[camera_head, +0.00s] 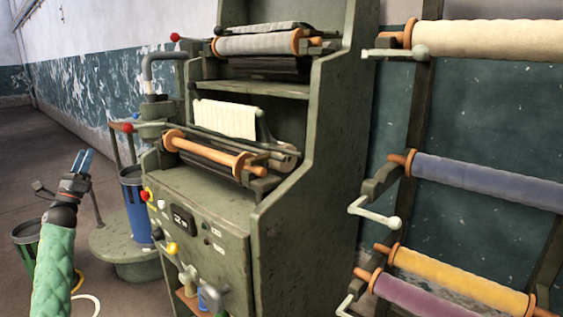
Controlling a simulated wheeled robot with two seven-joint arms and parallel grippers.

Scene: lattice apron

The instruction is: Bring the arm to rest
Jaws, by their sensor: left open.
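My left arm comes in at the lower left in a green quilted sleeve. My left gripper (82,161) points upward, with its two blue-grey fingers a little apart and nothing seen between them. It is left of the green machine (285,215), apart from it, with the floor behind it in the picture. My right gripper does not show.
The machine carries an orange-ended roller (210,152) and a cream cloth (225,118). A blue bin (137,208) and a dark green bin (27,236) stand near my left arm. A wall rack at right holds several fabric rolls (490,182). Open floor (35,145) lies at far left.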

